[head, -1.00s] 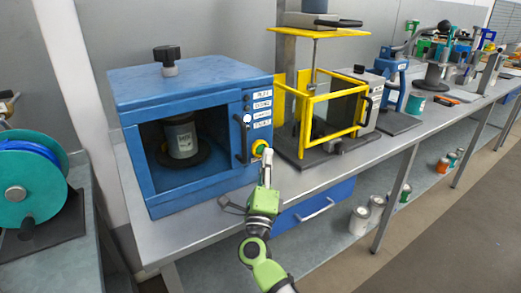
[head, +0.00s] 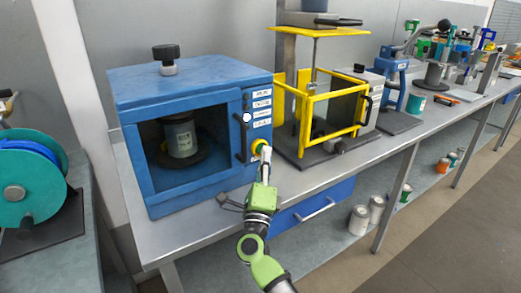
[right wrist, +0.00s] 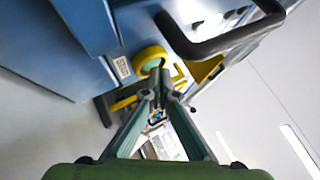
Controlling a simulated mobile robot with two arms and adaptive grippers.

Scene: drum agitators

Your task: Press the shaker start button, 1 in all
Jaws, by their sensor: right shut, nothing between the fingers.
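The blue shaker cabinet (head: 190,85) stands on the grey bench, with a can (head: 180,137) visible inside behind its front opening. The yellow round start button (head: 259,145) is low on its right front panel, under several white labels. My right gripper (head: 265,152) is shut and empty, with its tips at the button's lower right edge. The tips partly cover the button in the head view, and I cannot tell whether they touch it. In the right wrist view the button's yellow ring (right wrist: 150,60) lies just beyond the shut fingertips (right wrist: 160,75). My left gripper is not in view.
A dark door handle (head: 240,143) is just left of the button; it looms large in the right wrist view (right wrist: 220,38). A yellow-framed machine (head: 330,98) stands close on the right. A teal reel (head: 25,190) is at the left. Cans (head: 359,220) sit on the lower shelf.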

